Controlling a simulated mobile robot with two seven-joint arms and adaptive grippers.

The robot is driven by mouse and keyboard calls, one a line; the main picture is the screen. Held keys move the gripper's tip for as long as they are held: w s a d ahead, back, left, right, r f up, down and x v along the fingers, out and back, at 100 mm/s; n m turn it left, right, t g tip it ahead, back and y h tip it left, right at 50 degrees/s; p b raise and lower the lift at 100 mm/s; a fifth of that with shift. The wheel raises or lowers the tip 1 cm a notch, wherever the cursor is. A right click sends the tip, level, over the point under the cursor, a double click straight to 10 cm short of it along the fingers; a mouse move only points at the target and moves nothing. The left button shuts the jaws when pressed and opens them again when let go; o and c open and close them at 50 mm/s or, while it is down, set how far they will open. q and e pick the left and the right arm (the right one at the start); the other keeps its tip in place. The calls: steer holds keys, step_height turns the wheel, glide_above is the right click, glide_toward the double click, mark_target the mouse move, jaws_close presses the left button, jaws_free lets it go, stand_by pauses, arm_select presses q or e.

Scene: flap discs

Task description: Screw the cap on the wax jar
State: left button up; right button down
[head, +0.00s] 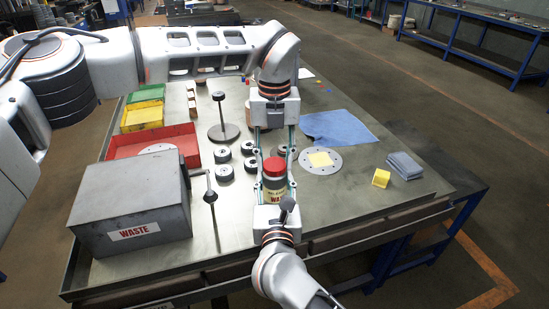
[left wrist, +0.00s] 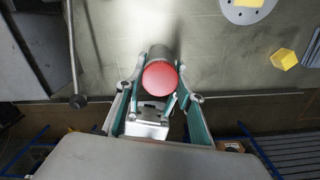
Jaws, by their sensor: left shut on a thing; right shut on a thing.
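My left gripper (head: 274,160) reaches in from behind and is shut on the cap. In the left wrist view the cap (left wrist: 160,78) shows as a red disc between the fingertips, hiding most of the jar. My right gripper (head: 274,188) comes from the front and is shut on the jar, its fingers partly hidden below my left gripper's.
A grey waste box (head: 130,205) and a red tray (head: 150,139) stand at left. Several black wheels (head: 223,172) lie left of the jar. A metal disc (head: 320,170), blue cloth (head: 338,127), yellow block (head: 381,178) and grey pads (head: 404,165) lie right.

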arm_select(q)
steer(key=m, duration=1)
steer(key=shift+m, duration=0.4)
steer(key=m, duration=0.4)
steer(key=shift+f+m, duration=0.1)
steer(key=shift+m, duration=0.3)
steer(key=o, duration=1.2)
steer(key=shift+r, duration=2.3)
steer(key=shift+c, duration=0.2)
